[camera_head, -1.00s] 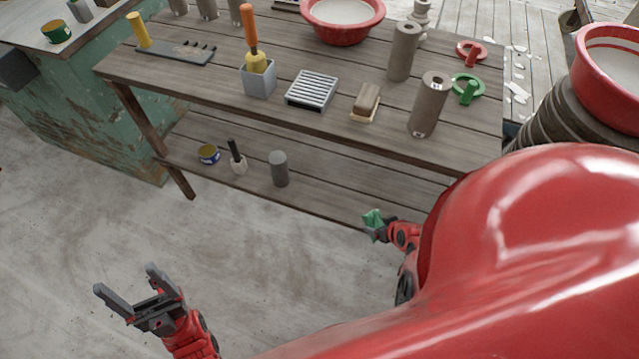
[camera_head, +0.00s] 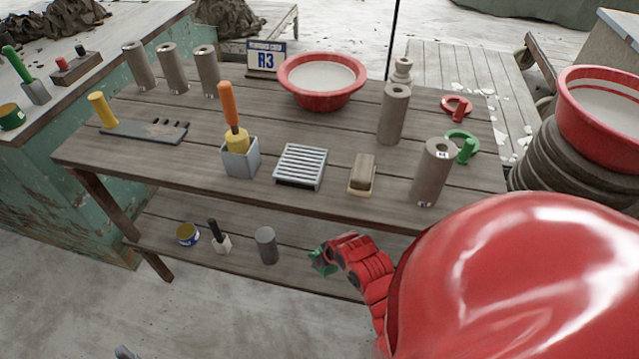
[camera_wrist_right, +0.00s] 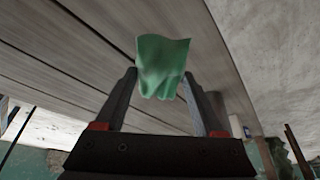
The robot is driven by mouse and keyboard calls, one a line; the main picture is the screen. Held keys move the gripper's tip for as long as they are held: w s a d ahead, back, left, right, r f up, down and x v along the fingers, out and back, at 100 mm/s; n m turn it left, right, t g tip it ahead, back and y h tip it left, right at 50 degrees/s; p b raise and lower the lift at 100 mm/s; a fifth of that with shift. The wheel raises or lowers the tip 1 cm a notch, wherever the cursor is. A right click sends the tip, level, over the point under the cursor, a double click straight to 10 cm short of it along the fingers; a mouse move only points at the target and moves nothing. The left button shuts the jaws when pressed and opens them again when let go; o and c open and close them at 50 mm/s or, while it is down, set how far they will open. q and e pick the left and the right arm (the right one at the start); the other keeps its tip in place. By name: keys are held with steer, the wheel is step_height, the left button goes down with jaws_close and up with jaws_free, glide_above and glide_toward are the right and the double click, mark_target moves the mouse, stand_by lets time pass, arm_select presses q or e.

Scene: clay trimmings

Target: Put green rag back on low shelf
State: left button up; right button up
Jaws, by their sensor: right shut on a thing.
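The green rag (camera_wrist_right: 162,66) is held between the two fingers of my right gripper (camera_wrist_right: 160,95) in the right wrist view. In the head view the rag (camera_head: 318,262) shows at the tip of my right gripper (camera_head: 325,255), in front of or over the low shelf (camera_head: 195,242); I cannot tell how far above its boards it is. The low shelf lies under the workbench (camera_head: 230,190). Only a small tip of my left gripper (camera_head: 124,352) shows at the bottom edge, so its jaws cannot be read.
On the low shelf stand a yellow-topped tin (camera_head: 187,235), a dark-handled brush (camera_head: 219,240) and a grey cylinder (camera_head: 266,246), left of the rag. The bench edge overhangs the shelf. A soap brush (camera_head: 362,173) and a ribbed tray (camera_head: 300,166) lie on the bench top.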

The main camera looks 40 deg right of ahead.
steer(key=shift+w+a+f, duration=0.15)
steer(key=shift+w+a, duration=0.05)
steer(key=shift+w, duration=0.45)
steer(key=x, duration=0.1)
steer(key=b+x, duration=0.1)
steer(key=x, duration=0.1)
steer(key=shift+s+a+f, duration=0.15)
steer(key=shift+s+f, duration=0.1)
steer(key=shift+f, duration=0.15)
steer(key=shift+r, duration=0.1)
steer(key=o, duration=1.2)
steer(key=shift+c, duration=0.2)
steer(key=p+v, duration=0.1)
steer(key=v, duration=0.5)
steer(key=shift+r, duration=0.2)
steer(key=shift+s+r+p, duration=0.3)
steer(key=shift+r+p, duration=0.05)
steer(key=shift+r, duration=0.1)
